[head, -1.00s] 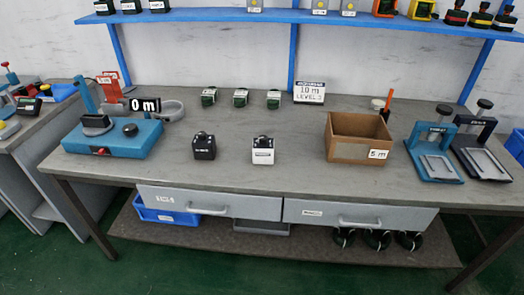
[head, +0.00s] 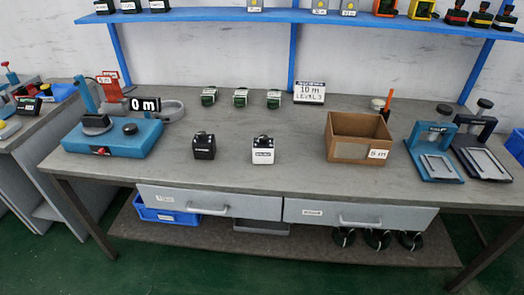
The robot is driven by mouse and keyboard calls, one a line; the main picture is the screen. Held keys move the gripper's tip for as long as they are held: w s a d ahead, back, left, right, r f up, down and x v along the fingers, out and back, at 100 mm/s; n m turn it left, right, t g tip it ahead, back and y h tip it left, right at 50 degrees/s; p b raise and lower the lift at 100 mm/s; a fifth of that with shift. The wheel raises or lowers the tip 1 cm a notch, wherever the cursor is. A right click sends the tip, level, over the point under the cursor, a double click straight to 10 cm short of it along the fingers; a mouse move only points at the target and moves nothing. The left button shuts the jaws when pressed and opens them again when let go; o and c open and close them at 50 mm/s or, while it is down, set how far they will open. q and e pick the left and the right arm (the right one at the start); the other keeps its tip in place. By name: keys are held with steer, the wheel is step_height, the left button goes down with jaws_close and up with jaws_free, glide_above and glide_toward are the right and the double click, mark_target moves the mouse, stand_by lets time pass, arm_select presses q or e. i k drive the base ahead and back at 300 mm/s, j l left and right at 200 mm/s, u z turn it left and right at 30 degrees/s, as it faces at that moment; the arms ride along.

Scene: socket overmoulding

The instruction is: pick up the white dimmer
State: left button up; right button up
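A small block with a white front and a black top, which looks like the white dimmer (head: 263,155), stands upright on the grey workbench (head: 310,175), a little left of the bench's middle. A similar all-black block (head: 204,147) stands to its left, with a clear gap between them. Nothing touches or covers the white one. Neither of my grippers shows in the head view.
A blue machine (head: 115,138) with a 0 m display stands at the left. A brown open box (head: 345,150) labelled 5 m and two presses (head: 434,165) stand at the right. Three small dark green items (head: 240,97) sit behind. The bench front is clear.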

mark_target(263, 154)
steer(key=i+j, duration=0.15)
steer(key=i, duration=0.25)
steer(key=i+j, duration=0.1)
steer(key=i, duration=0.35)
steer(key=i+j, duration=0.15)
steer(key=i, duration=0.25)
